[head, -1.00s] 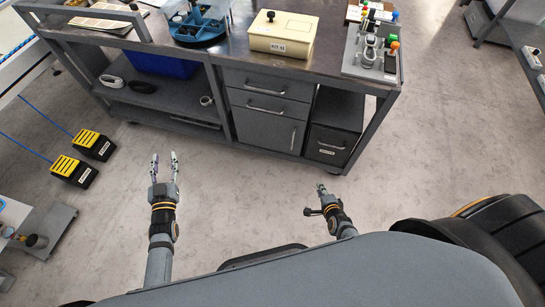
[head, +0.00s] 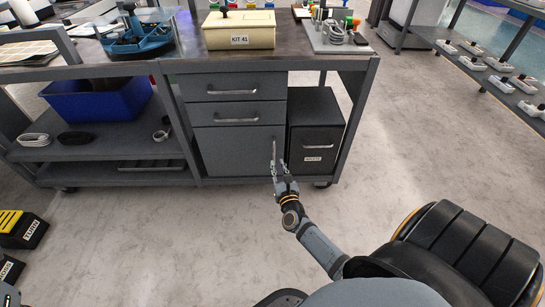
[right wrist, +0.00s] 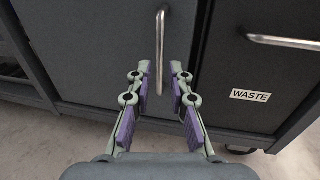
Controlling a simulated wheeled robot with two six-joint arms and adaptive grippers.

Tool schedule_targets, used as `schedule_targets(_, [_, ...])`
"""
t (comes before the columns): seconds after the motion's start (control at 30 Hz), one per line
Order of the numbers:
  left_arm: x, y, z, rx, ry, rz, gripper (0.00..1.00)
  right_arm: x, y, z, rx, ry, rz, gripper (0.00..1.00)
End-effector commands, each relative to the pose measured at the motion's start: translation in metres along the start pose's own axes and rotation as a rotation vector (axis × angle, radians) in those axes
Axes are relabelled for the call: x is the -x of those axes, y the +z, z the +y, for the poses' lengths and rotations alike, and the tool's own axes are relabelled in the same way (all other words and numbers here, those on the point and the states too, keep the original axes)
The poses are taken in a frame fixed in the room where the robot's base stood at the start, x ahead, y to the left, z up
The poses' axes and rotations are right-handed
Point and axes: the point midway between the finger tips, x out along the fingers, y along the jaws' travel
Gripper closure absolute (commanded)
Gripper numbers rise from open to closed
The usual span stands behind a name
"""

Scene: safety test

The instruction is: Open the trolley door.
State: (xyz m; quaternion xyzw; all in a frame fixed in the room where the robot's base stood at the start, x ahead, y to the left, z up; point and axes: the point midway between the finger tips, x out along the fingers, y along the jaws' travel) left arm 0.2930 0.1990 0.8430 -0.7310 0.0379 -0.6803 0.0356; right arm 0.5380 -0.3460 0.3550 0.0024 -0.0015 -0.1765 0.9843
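The grey trolley door (head: 236,153) is the lower front panel under two drawers, and it looks closed. Its vertical metal handle (head: 274,150) is near the door's right edge. In the right wrist view the handle (right wrist: 161,50) hangs between and just beyond my finger pads, with the door (right wrist: 100,50) behind it. My right gripper (head: 280,167) is at the handle's lower end. In the right wrist view my right gripper (right wrist: 160,88) is open, with a finger on each side of the handle. My left gripper is not in the head view.
A dark waste bin (head: 317,134) stands right of the door, with its own horizontal handle. Two drawers with handles (head: 232,87) are above. A blue bin (head: 98,98) sits on the left shelf. The floor in front is clear; yellow-black pedals (head: 20,229) lie at left.

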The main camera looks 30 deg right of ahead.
Motion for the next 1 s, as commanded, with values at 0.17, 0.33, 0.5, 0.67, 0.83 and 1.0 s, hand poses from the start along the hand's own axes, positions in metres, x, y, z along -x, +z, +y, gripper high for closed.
schedule_targets(0.17, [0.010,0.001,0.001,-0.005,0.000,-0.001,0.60,-0.040,-0.002,0.000,0.002,0.000,-0.002,0.81])
schedule_targets(0.33, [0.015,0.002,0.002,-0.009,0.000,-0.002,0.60,-0.062,-0.002,0.000,0.003,0.001,0.000,0.81])
schedule_targets(0.5, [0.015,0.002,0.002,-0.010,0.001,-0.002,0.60,-0.069,-0.001,0.000,0.004,0.001,0.001,0.81])
schedule_targets(0.67, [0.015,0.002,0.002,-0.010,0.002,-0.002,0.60,-0.069,-0.001,0.000,0.004,0.001,0.002,0.81])
schedule_targets(0.83, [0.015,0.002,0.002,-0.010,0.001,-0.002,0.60,-0.069,-0.001,0.000,0.004,0.001,0.002,1.00])
schedule_targets(1.0, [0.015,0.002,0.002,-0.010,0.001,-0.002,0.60,-0.069,-0.001,0.000,0.004,0.001,0.002,1.00])
